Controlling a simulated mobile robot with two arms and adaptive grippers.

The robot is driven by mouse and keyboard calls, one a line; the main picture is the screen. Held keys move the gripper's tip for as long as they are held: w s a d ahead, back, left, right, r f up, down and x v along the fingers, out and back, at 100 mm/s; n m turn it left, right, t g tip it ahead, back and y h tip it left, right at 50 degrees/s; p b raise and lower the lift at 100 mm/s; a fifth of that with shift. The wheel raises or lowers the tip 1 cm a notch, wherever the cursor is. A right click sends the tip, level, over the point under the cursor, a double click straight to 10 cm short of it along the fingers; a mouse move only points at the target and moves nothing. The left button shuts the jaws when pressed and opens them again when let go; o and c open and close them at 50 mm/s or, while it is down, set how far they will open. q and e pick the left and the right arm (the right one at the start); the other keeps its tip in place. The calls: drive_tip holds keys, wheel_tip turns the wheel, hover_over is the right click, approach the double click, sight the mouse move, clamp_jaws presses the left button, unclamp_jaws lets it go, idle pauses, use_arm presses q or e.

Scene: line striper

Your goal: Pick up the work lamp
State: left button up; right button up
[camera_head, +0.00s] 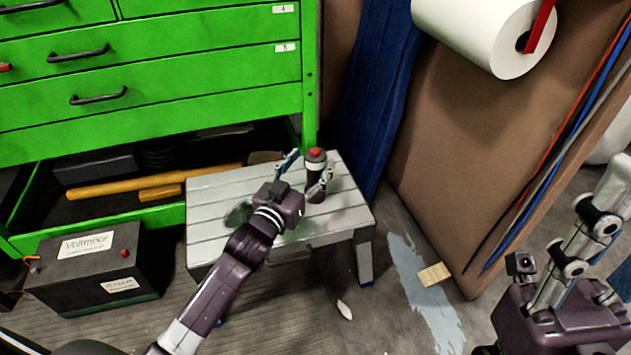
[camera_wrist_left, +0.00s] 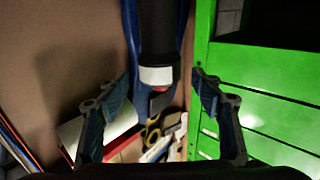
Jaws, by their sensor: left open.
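The work lamp (camera_head: 316,181) is a dark upright cylinder with a red top, standing on the grey slatted stool (camera_head: 210,205). My left gripper (camera_head: 309,172) is open at the lamp, with one finger on each side of it in the head view. In the left wrist view the lamp (camera_wrist_left: 157,35) shows as a black body with a pale band and a bit of red, between the open fingers and toward the top. Whether a finger touches it, I cannot tell. Part of my right arm shows at the lower right; its fingers cannot be made out clearly.
A green drawer cabinet (camera_head: 200,60) stands behind the stool, its low open drawer holding a long wooden-handled tool (camera_head: 130,186). A black battery (camera_head: 95,270) is at left. A blue cloth (camera_head: 375,95), brown panel (camera_head: 460,150) and paper roll (camera_head: 470,30) are at right.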

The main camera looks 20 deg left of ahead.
use_arm(q)
drive_tip(key=shift+w+d+f+b, duration=0.15)
drive_tip(key=shift+w+b, duration=0.35)
drive_tip(key=shift+w, duration=1.05)
clamp_jaws()
